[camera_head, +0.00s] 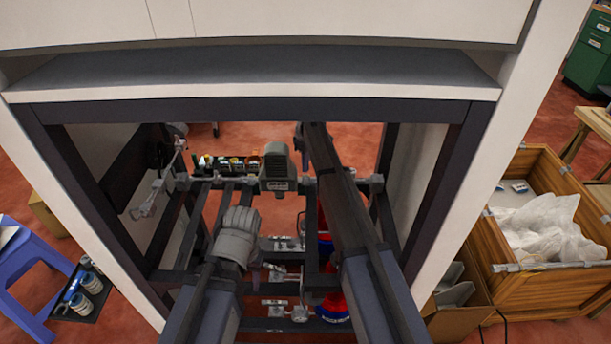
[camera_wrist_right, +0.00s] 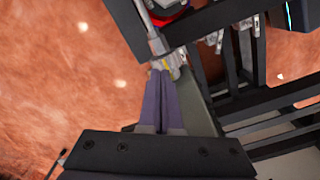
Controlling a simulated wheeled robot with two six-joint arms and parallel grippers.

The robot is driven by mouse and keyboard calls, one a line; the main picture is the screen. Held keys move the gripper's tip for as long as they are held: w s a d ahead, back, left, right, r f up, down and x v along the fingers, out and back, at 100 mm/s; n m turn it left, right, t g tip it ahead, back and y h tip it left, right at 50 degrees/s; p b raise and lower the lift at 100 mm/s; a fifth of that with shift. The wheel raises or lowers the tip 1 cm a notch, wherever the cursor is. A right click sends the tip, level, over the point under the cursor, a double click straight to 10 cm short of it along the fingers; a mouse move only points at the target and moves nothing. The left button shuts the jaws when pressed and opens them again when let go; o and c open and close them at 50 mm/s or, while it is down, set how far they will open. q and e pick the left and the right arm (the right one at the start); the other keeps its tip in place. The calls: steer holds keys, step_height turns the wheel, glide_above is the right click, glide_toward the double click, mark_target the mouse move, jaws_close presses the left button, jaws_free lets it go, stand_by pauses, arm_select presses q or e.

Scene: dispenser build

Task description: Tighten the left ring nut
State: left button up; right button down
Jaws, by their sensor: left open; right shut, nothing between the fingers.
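In the right wrist view, the fingers of my right gripper (camera_wrist_right: 165,75) are shut with nothing between them. Their tips are close to a grey metal fitting (camera_wrist_right: 162,50) on a thin pipe; I cannot tell whether they touch. I cannot tell whether this fitting is the left ring nut. In the head view my right arm reaches up the middle of the frame, and its fingertips are hard to make out. My left gripper (camera_head: 256,273) is low inside the frame, near metal pipe fittings (camera_head: 277,245), and partly hidden by its own arm. It is open.
A dark metal frame (camera_head: 455,180) surrounds both arms, with a shelf (camera_head: 250,68) above. Red containers (camera_head: 333,306) stand low behind my right arm. A grey motor-like unit (camera_head: 277,166) sits on a crossbar. A wooden crate (camera_head: 545,285) is at right, a blue stool (camera_head: 30,265) at left.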

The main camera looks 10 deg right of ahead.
step_height(320, 180, up, 6)
steer(key=p, duration=0.5)
steer(key=shift+f, duration=0.1)
stand_by(0.4)
steer(key=s+a+r+m+p, duration=0.2)
steer(key=s+a+r+p, duration=0.1)
steer(key=s, duration=1)
steer(key=s+a+r+m+p, duration=0.2)
steer(key=s+a+r+p, duration=0.1)
steer(key=s, duration=1.1)
steer(key=s+a+r+m+h+p, duration=0.1)
steer(key=s+a+r+p, duration=0.3)
steer(key=s, duration=1)
steer(key=shift+a+m, duration=0.5)
